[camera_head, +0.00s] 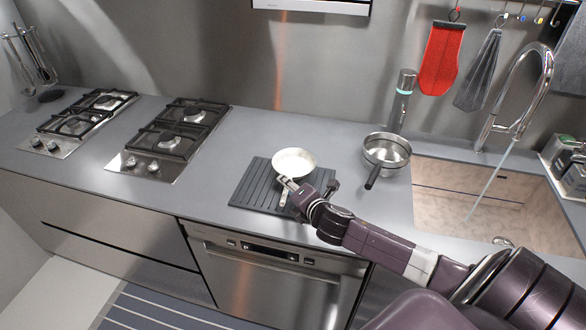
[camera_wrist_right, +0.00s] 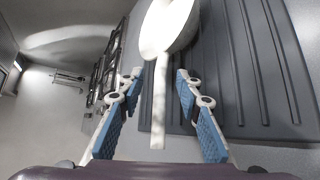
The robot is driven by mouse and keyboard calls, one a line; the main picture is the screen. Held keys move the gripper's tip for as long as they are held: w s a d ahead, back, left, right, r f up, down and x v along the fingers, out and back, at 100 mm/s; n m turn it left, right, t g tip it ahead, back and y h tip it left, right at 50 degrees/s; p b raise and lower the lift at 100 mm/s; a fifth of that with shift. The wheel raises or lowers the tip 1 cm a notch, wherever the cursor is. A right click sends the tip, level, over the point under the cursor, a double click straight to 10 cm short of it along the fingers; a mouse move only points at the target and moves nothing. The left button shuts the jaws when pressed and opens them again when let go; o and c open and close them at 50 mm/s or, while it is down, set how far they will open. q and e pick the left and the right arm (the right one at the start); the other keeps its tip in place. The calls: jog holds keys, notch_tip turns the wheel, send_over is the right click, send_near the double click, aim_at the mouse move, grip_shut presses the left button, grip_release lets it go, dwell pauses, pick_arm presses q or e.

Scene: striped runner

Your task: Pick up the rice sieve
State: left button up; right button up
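The rice sieve (camera_head: 295,161), as I take it, is a pale, shallow round pan with a straight handle, at the back of a dark ribbed mat (camera_head: 247,193). In the right wrist view its pale head (camera_wrist_right: 166,28) is at the top, and its handle (camera_wrist_right: 159,115) points down between my fingers. My right gripper (camera_head: 291,184) is at the handle, just in front of the head. The right wrist view shows its two blue-padded fingers (camera_wrist_right: 159,80) apart, one on each side of the handle, with gaps visible. My left gripper is in neither view.
A steel pot (camera_head: 386,150) with a dark handle stands right of the mat, near a grey cylinder (camera_head: 402,98). A sink (camera_head: 480,190) with a tall faucet is farther right. Two gas hobs (camera_head: 172,140) are left. The counter between hob and mat is clear.

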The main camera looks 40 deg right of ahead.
jog(key=shift+w+f, duration=0.25)
jog(key=shift+w, duration=0.25)
jog(key=shift+c, duration=2.3)
grip_shut()
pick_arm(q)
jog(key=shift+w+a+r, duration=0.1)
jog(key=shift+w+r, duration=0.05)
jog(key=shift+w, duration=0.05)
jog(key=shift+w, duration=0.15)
pick_arm(e)
jog(key=shift+d+r, duration=0.1)
